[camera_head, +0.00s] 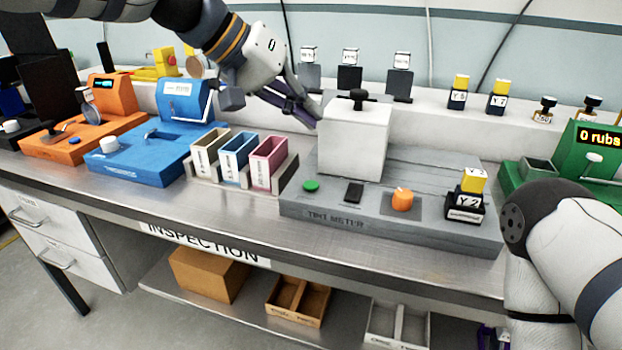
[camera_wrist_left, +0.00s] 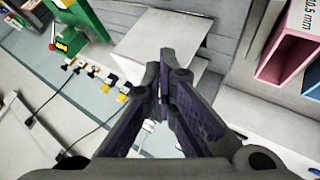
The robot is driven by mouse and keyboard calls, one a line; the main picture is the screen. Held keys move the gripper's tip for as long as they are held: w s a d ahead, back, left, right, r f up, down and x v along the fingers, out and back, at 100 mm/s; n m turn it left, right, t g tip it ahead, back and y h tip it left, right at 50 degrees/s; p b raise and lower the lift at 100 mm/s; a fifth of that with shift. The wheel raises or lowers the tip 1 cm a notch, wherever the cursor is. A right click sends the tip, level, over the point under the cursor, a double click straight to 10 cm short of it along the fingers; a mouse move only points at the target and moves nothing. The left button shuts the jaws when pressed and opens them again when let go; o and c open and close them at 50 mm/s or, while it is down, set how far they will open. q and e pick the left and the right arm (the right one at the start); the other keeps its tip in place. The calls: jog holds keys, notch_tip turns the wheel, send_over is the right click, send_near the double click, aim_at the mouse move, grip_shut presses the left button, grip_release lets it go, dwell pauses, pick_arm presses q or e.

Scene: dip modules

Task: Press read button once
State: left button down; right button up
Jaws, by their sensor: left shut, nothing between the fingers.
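The grey tint meter (camera_head: 400,228) stands on the bench. A round green button (camera_head: 310,186) is at the left of its front top face. I cannot read a label that names the read button. Beside it are a small dark display (camera_head: 354,192) and an orange knob (camera_head: 402,198). A white box-shaped cover (camera_head: 353,143) with a black knob sits on the meter. My left gripper (camera_head: 312,112) is shut and empty, at the cover's upper left, above and behind the green button. In the left wrist view its fingers (camera_wrist_left: 168,68) meet near the white cover (camera_wrist_left: 165,38).
A yellow-topped Y 2 module (camera_head: 468,196) stands on the meter's right end. Three coloured bins (camera_head: 237,156) stand left of the meter. A blue device (camera_head: 140,165) and a green device (camera_head: 600,163) flank these. My right arm is at the lower right.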

pick_arm(q)
jog(key=b, duration=0.1)
send_over(308, 182)
notch_tip(308, 182, down, 7)
jog(key=shift+f, duration=1)
pick_arm(e)
jog(key=shift+s+f+g, duration=0.3)
jog(key=shift+s+f, duration=0.35)
jog(key=shift+f, duration=0.1)
pick_arm(q)
jog(key=shift+f, duration=0.15)
jog(key=shift+f, duration=0.3)
jog(key=shift+f, duration=0.4)
dwell(0.4)
dwell(0.3)
jog(key=shift+r, duration=0.9)
pick_arm(e)
jog(key=shift+w+r, duration=0.25)
jog(key=shift+r, duration=0.05)
